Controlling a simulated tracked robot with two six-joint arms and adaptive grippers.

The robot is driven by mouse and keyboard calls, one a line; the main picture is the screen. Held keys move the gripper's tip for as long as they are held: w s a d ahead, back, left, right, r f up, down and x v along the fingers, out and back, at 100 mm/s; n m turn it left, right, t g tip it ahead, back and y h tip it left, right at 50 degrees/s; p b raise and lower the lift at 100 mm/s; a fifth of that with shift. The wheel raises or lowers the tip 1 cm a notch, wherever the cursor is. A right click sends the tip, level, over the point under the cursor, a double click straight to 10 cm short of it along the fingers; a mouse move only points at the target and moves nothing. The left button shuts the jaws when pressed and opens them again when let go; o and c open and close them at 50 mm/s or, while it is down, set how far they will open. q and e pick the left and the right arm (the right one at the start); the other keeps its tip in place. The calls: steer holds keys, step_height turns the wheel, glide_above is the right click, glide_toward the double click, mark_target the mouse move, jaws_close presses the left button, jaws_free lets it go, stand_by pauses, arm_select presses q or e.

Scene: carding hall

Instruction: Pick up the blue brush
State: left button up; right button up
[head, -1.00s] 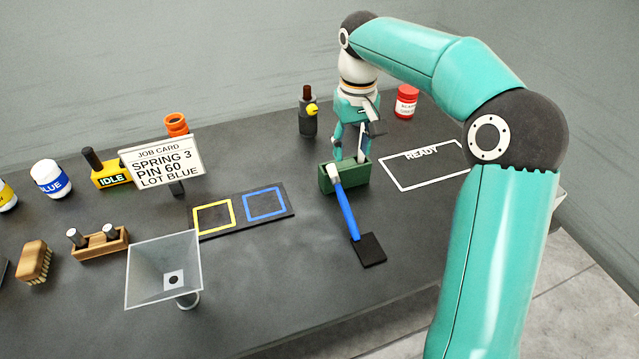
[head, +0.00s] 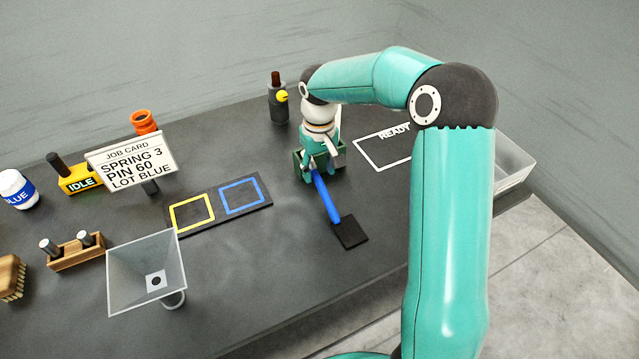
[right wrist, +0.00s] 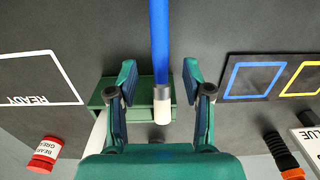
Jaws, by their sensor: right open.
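The blue brush (head: 326,198) lies aslant. Its pale-tipped end is at the green block-shaped holder (head: 341,158), and the other end of its handle meets a black pad (head: 350,235) on the bench. My right gripper (head: 318,170) is over the holder end. In the right wrist view, the open right gripper (right wrist: 160,85) has one finger on each side of the brush (right wrist: 159,45), with gaps between. The grey collar and pale tip lie between the fingers, over the green holder (right wrist: 140,113). The gripper partly hides the holder and brush end in the head view. My left gripper is not in view.
A board with yellow and blue squares (head: 217,208) lies left of the brush. A white READY outline (head: 365,160) is on the right. A dark bottle (head: 277,100) stands behind. A clear funnel (head: 140,285) and job card (head: 130,165) stand farther left.

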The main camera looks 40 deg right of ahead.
mark_target(317, 176)
steer(key=f, duration=0.3)
steer(key=f+p, duration=0.1)
steer(key=shift+w+d+f, duration=0.1)
steer(key=shift+w+f, duration=0.1)
steer(key=shift+w, duration=0.15)
jaws_close()
